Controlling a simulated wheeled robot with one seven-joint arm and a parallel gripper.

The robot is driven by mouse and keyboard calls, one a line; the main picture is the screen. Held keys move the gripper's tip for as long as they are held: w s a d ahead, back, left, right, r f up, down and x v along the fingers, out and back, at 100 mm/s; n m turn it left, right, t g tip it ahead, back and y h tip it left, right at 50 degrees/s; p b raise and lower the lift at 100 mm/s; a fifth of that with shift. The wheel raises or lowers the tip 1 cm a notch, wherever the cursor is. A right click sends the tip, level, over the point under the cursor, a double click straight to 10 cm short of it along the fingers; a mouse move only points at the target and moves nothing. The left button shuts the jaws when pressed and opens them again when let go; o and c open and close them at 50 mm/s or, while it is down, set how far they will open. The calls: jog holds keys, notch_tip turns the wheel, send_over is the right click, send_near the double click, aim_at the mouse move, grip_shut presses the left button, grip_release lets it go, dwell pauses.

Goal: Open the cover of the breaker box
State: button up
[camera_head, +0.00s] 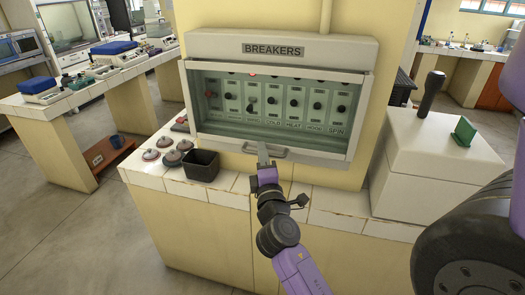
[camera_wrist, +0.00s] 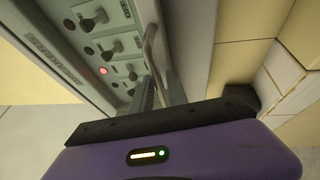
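The grey breaker box (camera_head: 280,50) is on the cream pillar, labelled BREAKERS. Its clear framed cover (camera_head: 270,145) is down over a row of dark switches, and it looks shut. A metal handle (camera_head: 268,153) is at the cover's bottom edge; it also shows in the wrist view (camera_wrist: 152,45). My gripper (camera_head: 263,156) is at the handle, reaching up from below. In the wrist view its two fingers (camera_wrist: 160,92) are close together, with the handle bar between them. The exact contact is partly hidden.
A black bin (camera_head: 201,165) and several round red-and-grey items (camera_head: 168,150) stand on the tiled ledge left of my gripper. A white box (camera_head: 435,150) with a black lever and green piece is at right. The space before the cover is clear.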

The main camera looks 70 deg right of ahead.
grip_shut()
dwell(1.4)
